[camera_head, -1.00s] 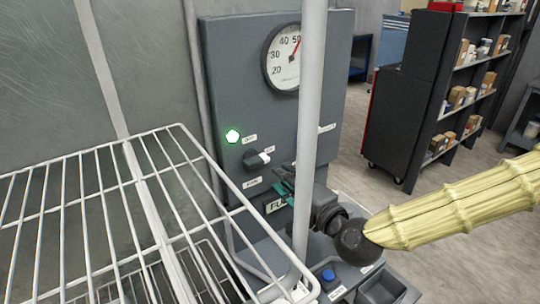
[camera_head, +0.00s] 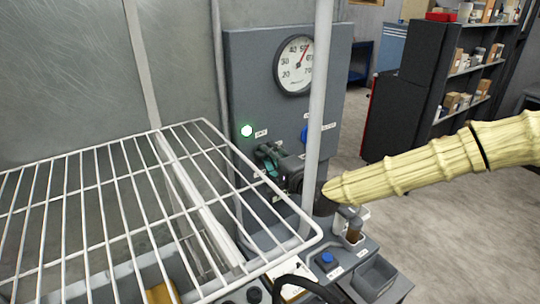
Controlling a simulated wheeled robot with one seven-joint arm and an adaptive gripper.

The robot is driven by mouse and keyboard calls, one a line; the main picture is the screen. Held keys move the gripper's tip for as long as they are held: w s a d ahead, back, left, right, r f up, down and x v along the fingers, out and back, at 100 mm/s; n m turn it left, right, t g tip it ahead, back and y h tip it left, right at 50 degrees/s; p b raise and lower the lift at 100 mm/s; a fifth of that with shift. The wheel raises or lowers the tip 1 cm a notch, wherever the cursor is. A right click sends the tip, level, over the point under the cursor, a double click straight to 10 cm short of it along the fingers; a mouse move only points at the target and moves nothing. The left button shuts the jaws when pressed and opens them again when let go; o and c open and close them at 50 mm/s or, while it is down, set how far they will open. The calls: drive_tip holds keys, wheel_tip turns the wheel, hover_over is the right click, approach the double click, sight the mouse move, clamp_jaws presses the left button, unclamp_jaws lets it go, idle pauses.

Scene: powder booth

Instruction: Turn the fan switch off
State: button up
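The grey control panel (camera_head: 240,70) stands upright behind the wire rack. A lit green lamp (camera_head: 246,131) is on its left side, with a small label (camera_head: 261,133) beside it. My gripper (camera_head: 265,160), dark with teal parts, is in front of the panel just below and right of the lamp. The fan switch, a dark block with a pale lever in the earlier view, is hidden behind my gripper. I cannot tell whether my gripper touches it, or whether its fingers are open or shut.
A round gauge (camera_head: 293,66) and a blue knob (camera_head: 304,135) are on the panel. A pale upright post (camera_head: 316,100) stands in front, close to my arm. The white wire rack (camera_head: 110,215) fills the left. A blue button (camera_head: 326,258) and an empty grey tray (camera_head: 374,280) sit below.

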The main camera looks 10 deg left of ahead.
drive_tip(key=shift+a+r, duration=0.1)
drive_tip(key=shift+r, duration=0.05)
drive_tip(key=shift+c, duration=0.2)
drive_tip(key=shift+s+r, duration=0.15)
drive_tip(key=shift+s, duration=0.15)
drive_tip(key=c, duration=0.3)
drive_tip(key=shift+s+r, duration=0.6)
drive_tip(key=shift+s, duration=0.25)
clamp_jaws()
drive_tip(key=shift+w+f, duration=0.1)
drive_tip(key=shift+w, duration=0.2)
